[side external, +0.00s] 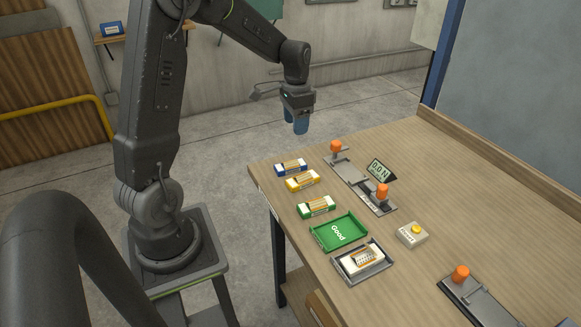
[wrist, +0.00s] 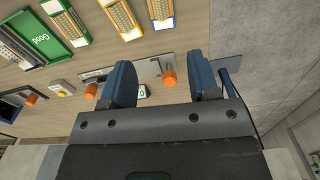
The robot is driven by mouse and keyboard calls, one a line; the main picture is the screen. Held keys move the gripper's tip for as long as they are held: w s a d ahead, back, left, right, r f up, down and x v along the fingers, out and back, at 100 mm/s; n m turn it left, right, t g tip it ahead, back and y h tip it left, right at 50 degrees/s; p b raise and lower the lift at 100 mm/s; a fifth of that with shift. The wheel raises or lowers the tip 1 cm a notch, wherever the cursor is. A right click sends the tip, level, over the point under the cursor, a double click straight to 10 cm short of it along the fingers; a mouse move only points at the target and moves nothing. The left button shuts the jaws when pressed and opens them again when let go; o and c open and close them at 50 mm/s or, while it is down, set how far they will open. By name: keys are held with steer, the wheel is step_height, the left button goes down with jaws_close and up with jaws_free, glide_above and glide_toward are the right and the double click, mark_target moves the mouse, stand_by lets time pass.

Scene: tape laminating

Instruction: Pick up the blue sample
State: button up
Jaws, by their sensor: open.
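The blue sample (side external: 291,167) lies flat on the table near its back left corner, in a row with the yellow and green samples. It also shows at the top of the wrist view (wrist: 160,11). My gripper (side external: 297,122) hangs in the air above and behind the blue sample, clear of the table. In the wrist view my two blue fingers (wrist: 163,82) stand wide apart with nothing between them. The yellow sample (side external: 302,181) lies beside the blue one, and the green sample (side external: 316,207) lies further along toward the trays.
A green "Good" tray (side external: 318,237) and a grey tray (side external: 348,277) holding a white sample sit nearer the front. A fixture with orange knobs (side external: 382,190), a small display (side external: 381,171) and a yellow-button box (side external: 413,234) stand to the right.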

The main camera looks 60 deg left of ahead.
mark_target(295, 160)
step_height(295, 160, down, 14)
steer(key=shift+a+r, duration=0.15)
steer(key=shift+r, duration=0.05)
steer(key=c, duration=0.7)
stand_by(0.3)
